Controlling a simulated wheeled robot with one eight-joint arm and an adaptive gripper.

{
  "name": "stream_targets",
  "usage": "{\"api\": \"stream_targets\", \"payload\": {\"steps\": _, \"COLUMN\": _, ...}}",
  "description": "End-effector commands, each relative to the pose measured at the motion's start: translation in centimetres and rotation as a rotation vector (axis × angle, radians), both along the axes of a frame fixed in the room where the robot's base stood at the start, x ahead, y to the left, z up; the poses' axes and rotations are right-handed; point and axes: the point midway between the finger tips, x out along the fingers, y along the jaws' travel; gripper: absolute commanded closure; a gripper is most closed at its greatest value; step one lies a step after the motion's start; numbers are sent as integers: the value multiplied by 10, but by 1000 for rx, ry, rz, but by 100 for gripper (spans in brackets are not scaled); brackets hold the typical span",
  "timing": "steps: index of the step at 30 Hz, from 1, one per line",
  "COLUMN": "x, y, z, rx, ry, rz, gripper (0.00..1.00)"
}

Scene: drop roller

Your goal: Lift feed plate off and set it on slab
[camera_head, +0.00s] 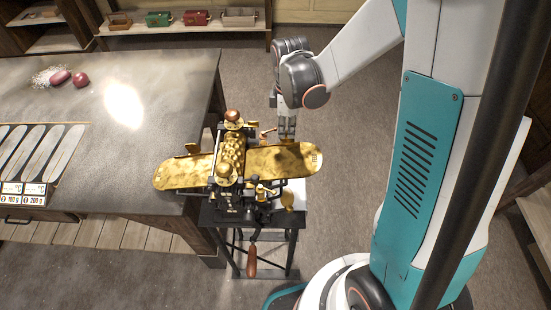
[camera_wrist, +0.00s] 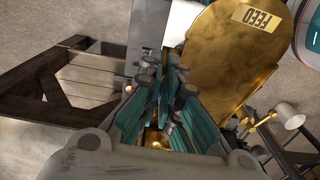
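The feed plate (camera_head: 290,158) is a long brass plate with a rounded end. It juts out to the right of the drop roller (camera_head: 232,165). Its FEED label shows in the wrist view, where the plate (camera_wrist: 232,50) lies right of the fingers. My gripper (camera_head: 287,133) points down at the plate's far edge, close to the roller; whether it touches is unclear. In the wrist view the fingertips (camera_wrist: 165,68) are close together, and their grip is unclear. The slab (camera_head: 150,120) is the grey stone top at the left.
A second brass plate (camera_head: 183,172) juts left from the roller, over the slab's edge. The roller stands on a dark metal stand (camera_head: 265,262) with a wooden-handled crank (camera_head: 251,262). Red pieces (camera_head: 81,80) and a tray (camera_head: 40,150) lie on the slab; its middle is clear.

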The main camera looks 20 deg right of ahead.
Motion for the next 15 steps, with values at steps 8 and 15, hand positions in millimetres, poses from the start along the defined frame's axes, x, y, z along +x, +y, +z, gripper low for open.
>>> {"api": "stream_targets", "payload": {"steps": 8, "x": 0, "y": 0, "z": 4, "rx": 0, "ry": 0, "rz": 0, "gripper": 100}}
{"api": "stream_targets", "payload": {"steps": 15, "x": 0, "y": 0, "z": 7, "rx": 0, "ry": 0, "rz": 0, "gripper": 100}}
